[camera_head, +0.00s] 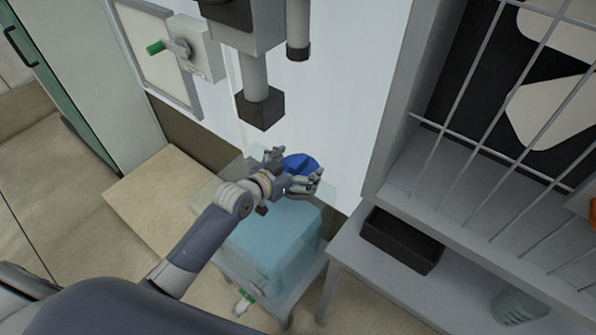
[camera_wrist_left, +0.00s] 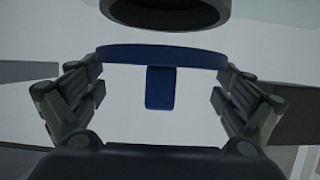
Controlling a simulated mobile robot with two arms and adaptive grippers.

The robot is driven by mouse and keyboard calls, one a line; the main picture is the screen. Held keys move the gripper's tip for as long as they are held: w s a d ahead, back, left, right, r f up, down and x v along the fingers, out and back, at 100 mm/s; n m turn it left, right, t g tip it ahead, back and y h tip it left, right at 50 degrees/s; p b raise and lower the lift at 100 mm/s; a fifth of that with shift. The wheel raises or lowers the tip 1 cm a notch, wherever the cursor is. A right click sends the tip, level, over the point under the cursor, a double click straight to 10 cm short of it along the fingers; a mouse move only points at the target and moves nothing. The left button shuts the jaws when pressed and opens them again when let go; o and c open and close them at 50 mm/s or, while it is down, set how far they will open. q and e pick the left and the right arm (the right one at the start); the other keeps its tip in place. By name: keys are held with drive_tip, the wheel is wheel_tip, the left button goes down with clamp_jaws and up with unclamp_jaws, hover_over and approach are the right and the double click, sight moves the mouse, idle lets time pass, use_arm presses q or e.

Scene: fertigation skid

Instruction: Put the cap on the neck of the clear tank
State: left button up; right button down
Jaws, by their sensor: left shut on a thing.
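The blue cap (camera_head: 301,163) is held in my left gripper (camera_head: 293,172), above the clear tank (camera_head: 272,245) that holds pale blue liquid. In the left wrist view the cap (camera_wrist_left: 160,57) spans between the two fingers of the left gripper (camera_wrist_left: 159,82), with a blue tab (camera_wrist_left: 160,88) at its middle. The tank's neck is not visible in the head view; my arm and hand cover part of the tank's top. I cannot tell how far the cap is above the tank. My right gripper is not in view.
A grey pipe with a dark end (camera_head: 298,51) and a dark square block (camera_head: 261,109) hang above the hand. A grey bench (camera_head: 345,262) with a black tray (camera_head: 402,240) stands to the right.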

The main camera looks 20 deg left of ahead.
sight(298, 173)
use_arm(q)
drive_tip(key=shift+f, duration=1.55)
drive_tip(key=o, duration=0.7)
drive_tip(key=shift+s, duration=0.1)
drive_tip(key=shift+s+a+r, duration=0.1)
drive_tip(key=shift+r, duration=0.05)
drive_tip(key=v, duration=1.1)
drive_tip(key=shift+s+a+r, duration=0.15)
drive_tip(key=shift+s+r, duration=0.05)
drive_tip(key=shift+s, duration=0.1)
